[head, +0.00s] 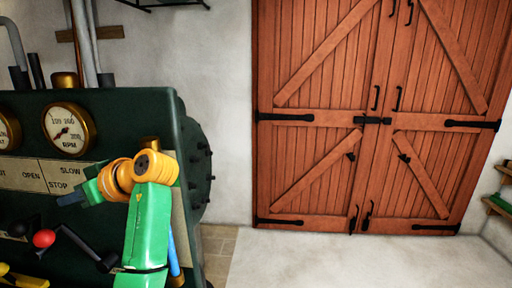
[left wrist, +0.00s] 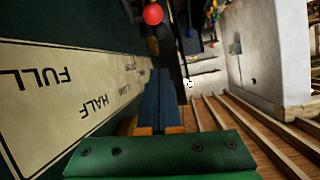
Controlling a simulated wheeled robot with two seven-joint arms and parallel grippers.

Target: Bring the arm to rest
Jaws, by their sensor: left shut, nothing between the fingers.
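My left arm comes up from the bottom of the head view, green with orange wrist joints. My left gripper (head: 64,200) points left, close to the front of the dark green machine (head: 120,122), near its lettered plate (head: 30,176). In the left wrist view the two blue fingers (left wrist: 158,90) lie together, shut and empty. They are beside the plate (left wrist: 70,90) marked FULL and HALF. I cannot tell whether they touch it. My right gripper is not in view.
A lever with a red knob (head: 44,238) stands below the left gripper; the red knob also shows in the left wrist view (left wrist: 153,14). A round RPM gauge (head: 68,131) is above. Closed wooden doors (head: 330,90) are at the back. The floor (head: 350,262) before them is clear.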

